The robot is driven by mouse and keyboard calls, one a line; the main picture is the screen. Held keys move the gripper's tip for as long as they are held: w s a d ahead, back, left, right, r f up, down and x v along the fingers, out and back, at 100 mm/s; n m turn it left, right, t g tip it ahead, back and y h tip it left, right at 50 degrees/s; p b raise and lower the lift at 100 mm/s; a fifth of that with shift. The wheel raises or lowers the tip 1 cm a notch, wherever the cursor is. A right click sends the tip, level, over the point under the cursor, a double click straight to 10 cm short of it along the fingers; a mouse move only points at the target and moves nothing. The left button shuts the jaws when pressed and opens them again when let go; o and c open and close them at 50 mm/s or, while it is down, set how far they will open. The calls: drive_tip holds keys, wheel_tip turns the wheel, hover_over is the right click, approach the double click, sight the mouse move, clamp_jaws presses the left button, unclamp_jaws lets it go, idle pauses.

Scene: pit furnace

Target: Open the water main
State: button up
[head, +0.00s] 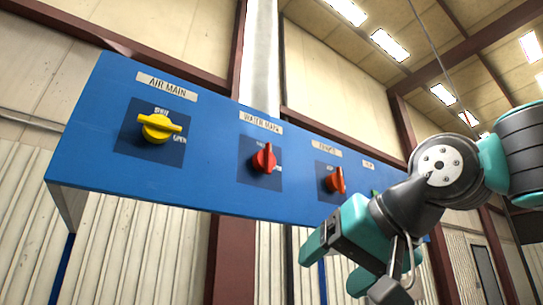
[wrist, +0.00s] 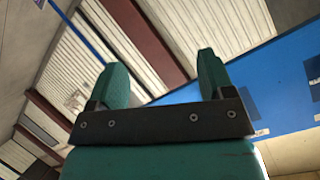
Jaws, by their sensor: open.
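The water main valve is a red knob (head: 264,159) on a dark square plate, under a label reading WATER MAIN (head: 261,122) on a blue panel (head: 90,150). Its handle stands roughly upright; the small position markings are too small to read surely. My gripper (head: 332,262) is open and empty, below and right of the red knob and apart from it. In the wrist view both teal fingers of the gripper (wrist: 161,68) stand apart with nothing between them. The blue panel also shows there at the right (wrist: 285,70); the red knob is not visible in it.
A yellow knob (head: 156,128) under AIR MAIN sits left, its handle roughly level. An orange-red knob (head: 335,181) sits right of the water main. My arm partly hides the panel's right end, where a bit of green (head: 375,192) shows. Space before the left knobs is clear.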

wheel_tip(320, 180, up, 21)
drive_tip(key=s+m+t+y+p, duration=0.2)
drive_tip(key=s+m+t+p, duration=0.1)
drive_tip(key=t, duration=0.1)
drive_tip(key=p, duration=0.8)
approach(270, 157)
drive_tip(key=x, duration=0.9)
drive_tip(key=shift+w+r, duration=0.15)
drive_tip(key=shift+w, duration=0.05)
drive_tip(key=shift+w+a, duration=0.3)
drive_tip(key=shift+w, duration=0.05)
drive_tip(key=c, duration=0.9)
